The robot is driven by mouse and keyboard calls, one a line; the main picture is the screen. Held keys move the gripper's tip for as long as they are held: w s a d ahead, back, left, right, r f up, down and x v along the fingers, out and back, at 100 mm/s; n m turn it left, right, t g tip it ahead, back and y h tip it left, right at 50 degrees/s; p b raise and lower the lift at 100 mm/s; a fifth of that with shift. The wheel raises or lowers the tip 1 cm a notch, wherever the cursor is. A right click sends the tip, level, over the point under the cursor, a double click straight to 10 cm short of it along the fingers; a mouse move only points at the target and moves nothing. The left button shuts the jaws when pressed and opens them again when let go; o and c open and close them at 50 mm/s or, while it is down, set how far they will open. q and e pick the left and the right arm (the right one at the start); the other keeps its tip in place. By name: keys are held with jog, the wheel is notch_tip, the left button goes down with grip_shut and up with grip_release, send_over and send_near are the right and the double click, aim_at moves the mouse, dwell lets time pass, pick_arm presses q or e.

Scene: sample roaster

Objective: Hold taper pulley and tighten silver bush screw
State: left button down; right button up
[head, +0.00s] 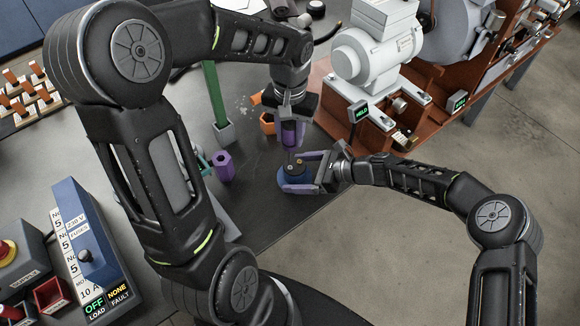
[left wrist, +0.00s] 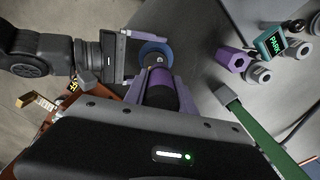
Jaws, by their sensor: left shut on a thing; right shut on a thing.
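The blue taper pulley (head: 291,182) sits at the table's edge, between the fingers of my right gripper (head: 303,173), which is shut on it from the right. It also shows in the left wrist view (left wrist: 147,51), with a small metal bush at its centre. My left gripper (head: 291,139) is shut on a purple-handled tool (head: 290,132), which points down at the pulley's top. The handle (left wrist: 160,78) stands between my left fingers in the left wrist view. The tool's tip and the silver screw are too small or hidden, so I cannot tell whether they touch.
A purple hexagonal piece (head: 224,168) and a green upright bar (head: 214,97) stand left of the pulley. An orange holder (head: 267,123) is behind. The grey motor (head: 377,52) on its red-brown base is at the back right. A fuse box (head: 93,240) is at the front left.

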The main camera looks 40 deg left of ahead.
pick_arm(q)
jog(key=shift+f, duration=0.75)
pick_arm(e)
jog(key=shift+w, duration=0.1)
